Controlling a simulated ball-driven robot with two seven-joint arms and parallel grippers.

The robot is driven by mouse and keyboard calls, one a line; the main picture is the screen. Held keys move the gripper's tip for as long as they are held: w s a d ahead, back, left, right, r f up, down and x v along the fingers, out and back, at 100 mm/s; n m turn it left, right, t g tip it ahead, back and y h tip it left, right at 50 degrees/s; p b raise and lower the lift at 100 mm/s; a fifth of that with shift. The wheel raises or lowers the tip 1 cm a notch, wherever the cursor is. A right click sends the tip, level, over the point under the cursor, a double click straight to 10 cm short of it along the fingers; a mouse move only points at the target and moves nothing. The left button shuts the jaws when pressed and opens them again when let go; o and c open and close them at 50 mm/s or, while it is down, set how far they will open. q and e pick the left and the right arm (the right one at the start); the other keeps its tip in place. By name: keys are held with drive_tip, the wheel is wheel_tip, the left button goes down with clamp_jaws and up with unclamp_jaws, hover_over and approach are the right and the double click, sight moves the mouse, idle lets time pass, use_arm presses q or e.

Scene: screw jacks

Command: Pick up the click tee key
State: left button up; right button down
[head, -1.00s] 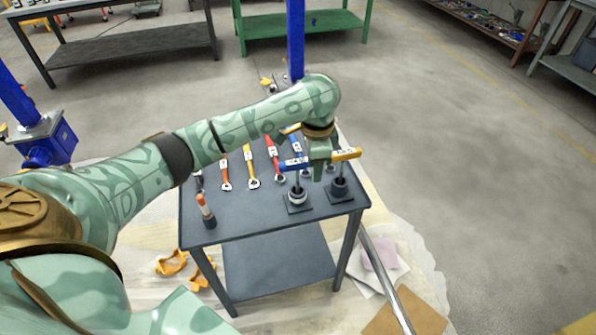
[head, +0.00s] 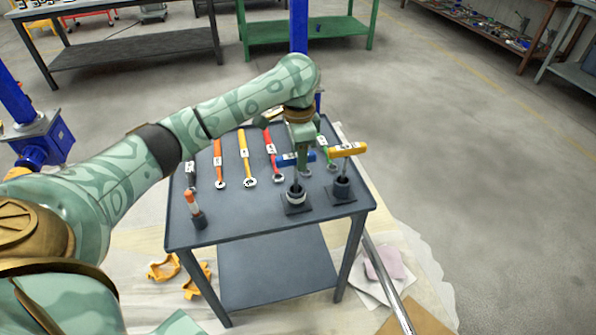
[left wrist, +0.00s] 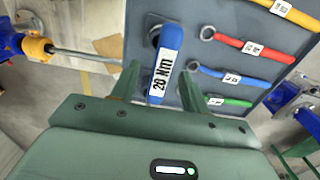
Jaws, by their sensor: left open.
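A tee key with a blue handle (head: 292,159) stands upright in a round dark holder on the table; the left wrist view shows its handle (left wrist: 166,62) labelled 20 Nm. A second tee key with a yellow handle (head: 348,150) stands in a holder to its right. My left gripper (head: 304,165) points down at the blue handle and hides part of it. In the left wrist view its open fingers (left wrist: 158,84) lie on either side of the handle's near end, with nothing clamped. Whether they are at handle height is unclear. My right gripper is out of view.
The dark table (head: 240,218) also bears several ring spanners, including red (head: 269,153) and yellow (head: 244,155) ones. An orange-handled tool (head: 192,203) stands at the left front. A metal pole (head: 388,288) lies to the right of the table.

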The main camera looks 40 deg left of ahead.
sight(296, 180)
use_arm(q)
drive_tip(key=f+b, duration=0.2)
drive_tip(key=f, duration=0.1)
drive_tip(key=f+b, duration=0.1)
drive_tip(key=f, duration=0.1)
drive_tip(key=shift+s+a, duration=0.15)
drive_tip(key=shift+a, duration=0.15)
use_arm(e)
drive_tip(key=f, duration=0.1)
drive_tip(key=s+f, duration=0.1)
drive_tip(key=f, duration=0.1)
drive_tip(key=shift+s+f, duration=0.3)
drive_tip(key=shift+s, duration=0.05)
use_arm(q)
drive_tip(key=shift+r, duration=0.2)
clamp_jaws()
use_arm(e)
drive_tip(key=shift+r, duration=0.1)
